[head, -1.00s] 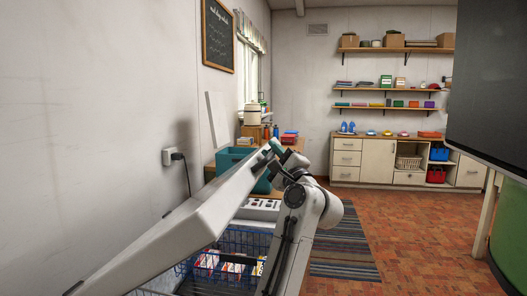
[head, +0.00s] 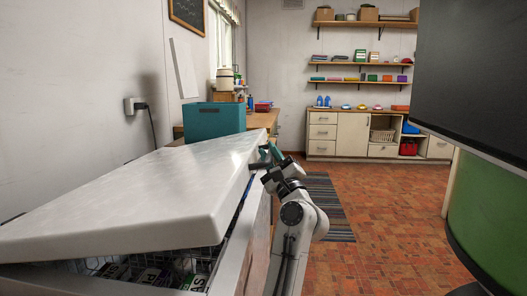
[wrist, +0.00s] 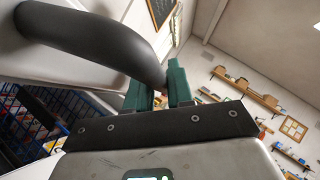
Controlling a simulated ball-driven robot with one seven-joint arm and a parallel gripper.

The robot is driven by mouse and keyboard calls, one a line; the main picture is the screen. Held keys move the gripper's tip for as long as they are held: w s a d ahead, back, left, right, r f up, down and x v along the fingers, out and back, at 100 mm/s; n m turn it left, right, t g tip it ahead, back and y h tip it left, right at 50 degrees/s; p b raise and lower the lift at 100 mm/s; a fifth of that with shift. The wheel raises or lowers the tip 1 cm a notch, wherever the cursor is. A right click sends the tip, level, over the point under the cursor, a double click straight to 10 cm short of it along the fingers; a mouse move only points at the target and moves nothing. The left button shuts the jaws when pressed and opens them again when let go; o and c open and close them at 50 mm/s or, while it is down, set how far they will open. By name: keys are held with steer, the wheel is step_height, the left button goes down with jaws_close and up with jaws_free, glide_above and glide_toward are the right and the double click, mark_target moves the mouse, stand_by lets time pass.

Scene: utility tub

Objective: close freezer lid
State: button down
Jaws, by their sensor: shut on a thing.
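The white freezer lid (head: 130,205) fills the left of the head view. It is tilted and partly open, with a gap above the freezer body (head: 254,250). My gripper (head: 268,156) is at the lid's right edge. In the wrist view its green fingers (wrist: 160,88) are shut on the end of the lid's dark curved handle (wrist: 100,40). The exact contact between fingers and handle is partly hidden. Wire baskets (head: 195,262) with packages show through the gap under the lid.
A teal box (head: 214,121) stands on the wooden desk (head: 262,120) beyond the freezer. A large dark panel (head: 475,80) and a green rounded thing (head: 490,210) stand at the right.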

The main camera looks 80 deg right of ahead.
step_height(320, 180, down, 15)
steer(key=b, duration=0.8)
steer(key=shift+s+r+b, duration=0.15)
steer(key=shift+s+b, duration=0.1)
steer(key=shift+b, duration=0.15)
steer(key=shift+d, duration=0.1)
steer(key=c, duration=1.1)
jaws_free()
steer(key=v, duration=1.1)
steer(key=shift+s+r+b, duration=0.15)
steer(key=shift+s+b, duration=0.05)
steer(key=shift+b, duration=0.2)
